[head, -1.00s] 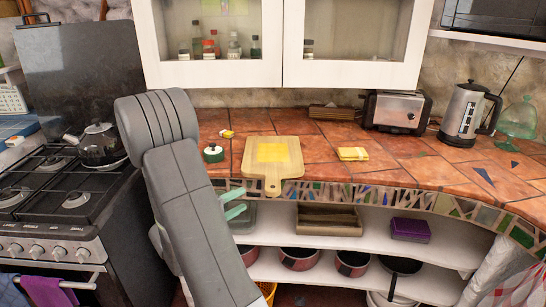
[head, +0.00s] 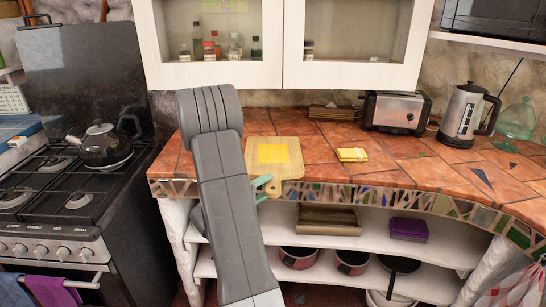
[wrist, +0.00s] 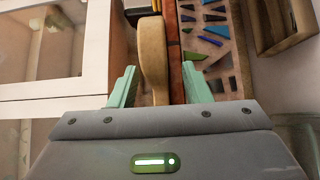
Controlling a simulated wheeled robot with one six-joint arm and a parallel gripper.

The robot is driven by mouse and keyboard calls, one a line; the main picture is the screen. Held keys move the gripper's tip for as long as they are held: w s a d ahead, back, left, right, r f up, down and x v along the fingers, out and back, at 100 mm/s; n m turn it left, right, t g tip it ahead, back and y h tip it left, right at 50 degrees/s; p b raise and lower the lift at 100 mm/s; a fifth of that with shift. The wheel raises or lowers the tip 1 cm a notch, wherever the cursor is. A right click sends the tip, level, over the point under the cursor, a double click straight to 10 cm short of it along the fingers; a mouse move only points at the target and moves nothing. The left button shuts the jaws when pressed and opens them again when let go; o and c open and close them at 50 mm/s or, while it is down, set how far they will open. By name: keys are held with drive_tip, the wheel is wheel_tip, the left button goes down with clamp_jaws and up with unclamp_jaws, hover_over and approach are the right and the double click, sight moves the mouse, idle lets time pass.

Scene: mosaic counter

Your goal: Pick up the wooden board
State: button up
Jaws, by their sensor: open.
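The wooden board (head: 296,168) lies flat on the tiled counter, its handle pointing to the front edge. A yellow square (head: 273,153) is on its upper face. My gripper (head: 264,186) is at the board's handle by the counter's front edge; my arm hides part of it. In the wrist view my gripper (wrist: 160,70) is open, with the board's handle (wrist: 153,52) seen between its two green fingers. The handle looks nearer the left finger, and I cannot tell whether either finger touches it.
A yellow cloth (head: 352,155) lies right of the board. A toaster (head: 397,111) and an electric kettle (head: 463,115) stand at the back right. Below the counter, a shelf holds a wooden tray (head: 328,219) and a purple box (head: 409,230). White cabinets (head: 350,75) hang above.

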drive_tip(key=shift+x, duration=1.5)
drive_tip(key=shift+r, duration=0.1)
clamp_jaws()
drive_tip(key=shift+r, duration=0.1)
